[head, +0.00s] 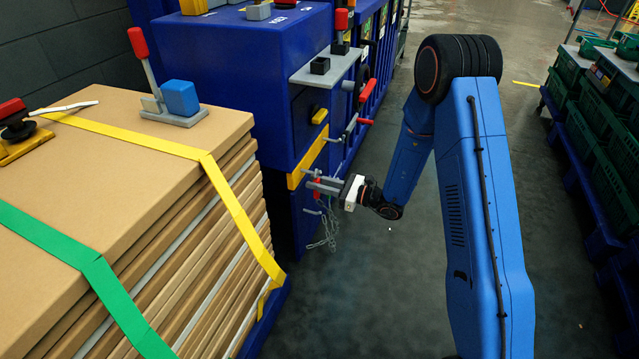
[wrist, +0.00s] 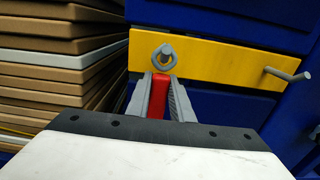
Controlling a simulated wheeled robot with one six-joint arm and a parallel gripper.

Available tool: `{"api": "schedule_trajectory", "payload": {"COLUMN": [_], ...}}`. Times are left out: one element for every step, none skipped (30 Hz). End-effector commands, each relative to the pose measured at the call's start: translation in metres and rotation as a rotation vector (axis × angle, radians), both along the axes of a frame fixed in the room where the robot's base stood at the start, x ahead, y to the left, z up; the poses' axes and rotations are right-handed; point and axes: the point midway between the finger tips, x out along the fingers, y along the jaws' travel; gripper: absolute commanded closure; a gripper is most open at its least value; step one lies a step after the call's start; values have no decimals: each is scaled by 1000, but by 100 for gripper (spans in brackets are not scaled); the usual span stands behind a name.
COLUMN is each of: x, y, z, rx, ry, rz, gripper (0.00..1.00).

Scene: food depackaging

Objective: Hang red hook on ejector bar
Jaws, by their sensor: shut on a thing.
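My gripper (head: 328,187) is shut on the red hook (head: 317,189), in front of the blue machine. In the wrist view the two grey fingers (wrist: 166,82) pinch the hook's red body (wrist: 159,96). Its grey eye-shaped metal end (wrist: 163,56) sticks out past the fingertips, in front of a yellow bar (wrist: 215,58). I cannot tell whether it touches the bar. A grey peg (wrist: 288,75) juts from the bar's right part. I cannot tell whether the bar or the peg is the ejector bar. In the head view a chain (head: 329,232) hangs below my gripper.
A strapped stack of brown boards (head: 130,185) stands close on the left. The blue machine (head: 240,90) carries levers and a grey shelf (head: 327,66) above my gripper. Green crates (head: 600,120) line the right side. The floor (head: 400,270) between is clear.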

Motion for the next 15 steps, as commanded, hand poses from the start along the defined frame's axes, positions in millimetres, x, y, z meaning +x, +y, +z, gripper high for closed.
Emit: {"api": "schedule_trajectory", "payload": {"x": [0, 0, 0, 0, 0, 0, 0, 0, 0, 0, 1, 1, 1, 1, 2], "y": [0, 0, 0, 0, 0, 0, 0, 0, 0, 1, 1, 2, 3, 3, 5], "z": [0, 0, 0, 0, 0, 0, 0, 0, 0, 0, 0, 0, 0, 0, 0], "rx": [0, 0, 1, 1, 1, 1, 1, 1, 1, 1, 1, 1, 1, 1, 1], "ry": [0, 0, -1, -1, -1, -1, -1, -1, -1, -1, -1, -1, -1, -1, -1], "rz": [0, 0, 0, 0, 0, 0, 0, 0, 0, 0, 0, 0, 0, 1, 1], "gripper": [100, 100, 100, 100, 100, 100, 100, 100, 100, 100, 100, 100, 100, 100, 100]}}
